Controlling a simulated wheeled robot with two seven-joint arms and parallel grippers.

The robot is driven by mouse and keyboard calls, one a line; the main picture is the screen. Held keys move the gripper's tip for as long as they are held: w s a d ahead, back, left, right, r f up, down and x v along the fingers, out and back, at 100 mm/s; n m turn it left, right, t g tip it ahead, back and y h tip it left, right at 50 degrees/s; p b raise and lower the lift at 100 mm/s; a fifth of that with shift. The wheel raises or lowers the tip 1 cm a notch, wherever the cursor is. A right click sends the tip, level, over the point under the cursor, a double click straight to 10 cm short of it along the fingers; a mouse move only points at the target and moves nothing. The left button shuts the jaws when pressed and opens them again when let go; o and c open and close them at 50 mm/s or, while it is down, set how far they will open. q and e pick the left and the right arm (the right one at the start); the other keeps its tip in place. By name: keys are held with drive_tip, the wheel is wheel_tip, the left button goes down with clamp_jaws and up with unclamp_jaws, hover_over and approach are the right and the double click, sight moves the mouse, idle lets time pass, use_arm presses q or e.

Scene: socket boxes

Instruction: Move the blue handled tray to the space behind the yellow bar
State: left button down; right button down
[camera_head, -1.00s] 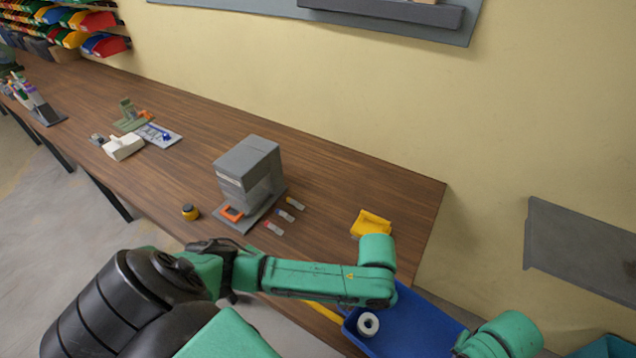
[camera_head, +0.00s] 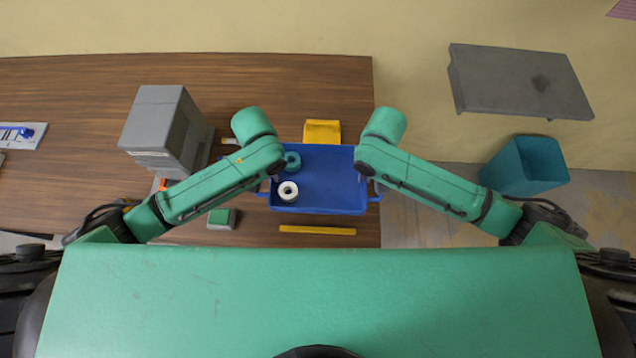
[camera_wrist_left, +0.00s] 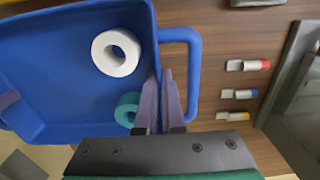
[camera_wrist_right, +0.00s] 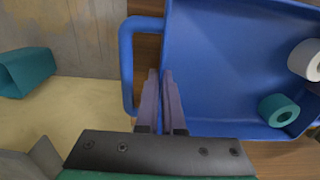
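The blue handled tray (camera_head: 335,180) shows in the head view just behind the yellow bar (camera_head: 317,230), with a gap between them. It holds a white roll (camera_head: 288,191) and a teal roll (camera_head: 292,161). My left gripper (camera_wrist_left: 160,75) is at the tray's left side, its fingers close together astride the wall beside the handle (camera_wrist_left: 192,80). My right gripper (camera_wrist_right: 160,75) straddles the opposite wall the same way, beside the other handle (camera_wrist_right: 127,65). Both look shut on the tray walls. I cannot tell whether the tray rests on the table.
A yellow bin (camera_head: 322,131) stands right behind the tray. A grey box-shaped device (camera_head: 160,130) stands to the left, with a small green-topped block (camera_head: 222,218) nearer me. The wooden table (camera_head: 60,110) ends just right of the tray. A teal bin (camera_head: 525,165) stands beyond that edge.

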use_arm(q)
drive_tip(key=shift+d, duration=0.15)
use_arm(e)
drive_tip(key=shift+d, duration=0.1)
